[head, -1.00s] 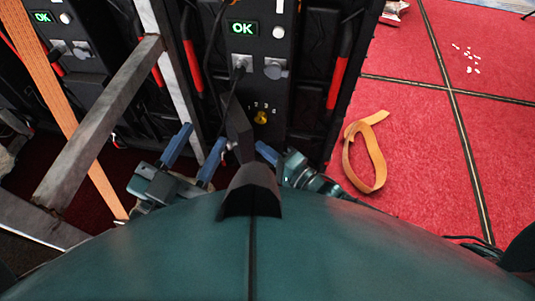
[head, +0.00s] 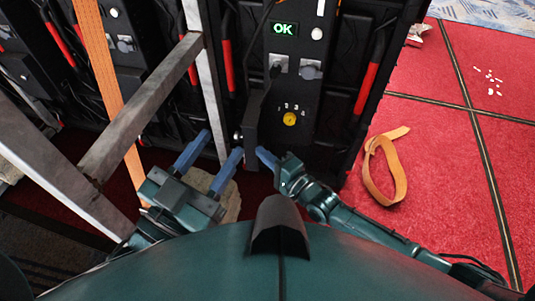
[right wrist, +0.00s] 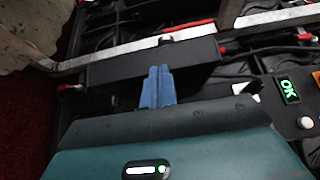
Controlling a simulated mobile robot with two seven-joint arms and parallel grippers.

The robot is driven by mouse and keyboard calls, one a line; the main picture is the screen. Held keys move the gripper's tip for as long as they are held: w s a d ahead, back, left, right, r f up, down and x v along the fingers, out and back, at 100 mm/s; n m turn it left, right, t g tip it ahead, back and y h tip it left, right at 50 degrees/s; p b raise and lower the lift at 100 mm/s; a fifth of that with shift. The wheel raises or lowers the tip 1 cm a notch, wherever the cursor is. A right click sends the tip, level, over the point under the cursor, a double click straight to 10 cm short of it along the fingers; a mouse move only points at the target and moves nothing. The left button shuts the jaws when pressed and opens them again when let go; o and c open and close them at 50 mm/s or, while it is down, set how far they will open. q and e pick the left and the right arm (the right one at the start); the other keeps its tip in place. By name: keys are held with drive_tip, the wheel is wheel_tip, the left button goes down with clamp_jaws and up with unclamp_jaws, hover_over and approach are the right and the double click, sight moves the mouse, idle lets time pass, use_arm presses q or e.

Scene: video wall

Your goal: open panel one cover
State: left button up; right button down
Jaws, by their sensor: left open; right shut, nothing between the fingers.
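The panel (head: 305,95) faces me with a green OK display (head: 284,29) and a yellow knob (head: 289,118) in plain view. A dark flat piece, apparently its cover (head: 251,122), stands out edge-on at the panel's left side, swung open. It also shows as a dark bar in the right wrist view (right wrist: 150,65). My right gripper (head: 262,153) is shut and empty, its blue fingertips right at the cover's panel-facing side; I cannot tell if they touch. They also show in the right wrist view (right wrist: 158,72). My left gripper (head: 221,143) is open and empty, left of the cover.
A metal frame (head: 140,105) and an orange strap (head: 101,60) stand left, near my left gripper. An orange strap loop (head: 385,165) lies on the red floor (head: 440,130) at right, which is mostly clear.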

use_arm(q)
drive_tip(key=shift+a, duration=0.25)
use_arm(e)
drive_tip(key=shift+a, duration=0.25)
use_arm(q)
drive_tip(key=shift+r, duration=0.25)
drive_tip(key=p, duration=0.4)
drive_tip(key=shift+s+a+f+m+y, duration=0.1)
drive_tip(key=shift+a+f+m+y, duration=0.2)
drive_tip(key=shift+y, duration=0.1)
use_arm(e)
drive_tip(key=v, duration=1.3)
use_arm(q)
drive_tip(key=shift+r, duration=0.15)
use_arm(e)
drive_tip(key=shift+s+d, duration=0.1)
drive_tip(key=shift+d, duration=0.05)
